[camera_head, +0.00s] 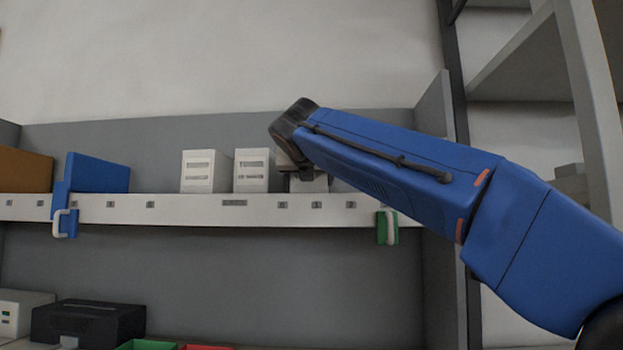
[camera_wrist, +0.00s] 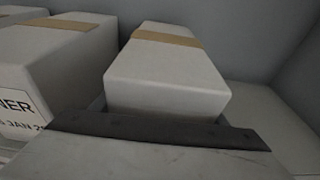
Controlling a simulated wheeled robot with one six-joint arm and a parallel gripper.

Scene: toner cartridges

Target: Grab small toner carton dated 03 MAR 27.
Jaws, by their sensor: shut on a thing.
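Three small white cartons stand in a row on the shelf. The left carton (camera_head: 198,171) and the middle carton (camera_head: 251,171) show printed labels too small to read in the head view. The right carton (camera_head: 315,184) is mostly hidden behind my gripper (camera_head: 302,172). In the wrist view, this carton (camera_wrist: 165,82), with a tan tape strip on top, sits between my jaws, and my gripper is shut on it. Its label is hidden, so I cannot read its date. The neighbouring carton (camera_wrist: 60,62) in the wrist view shows "NER" and part of a date with "JAN".
A blue bin-like object (camera_head: 98,173) and a brown box (camera_head: 25,170) stand at the shelf's left. A green-and-white item (camera_head: 387,228) hangs on the shelf edge (camera_head: 345,212). A grey side panel (camera_head: 436,110) bounds the right. A black device (camera_head: 88,322) is below.

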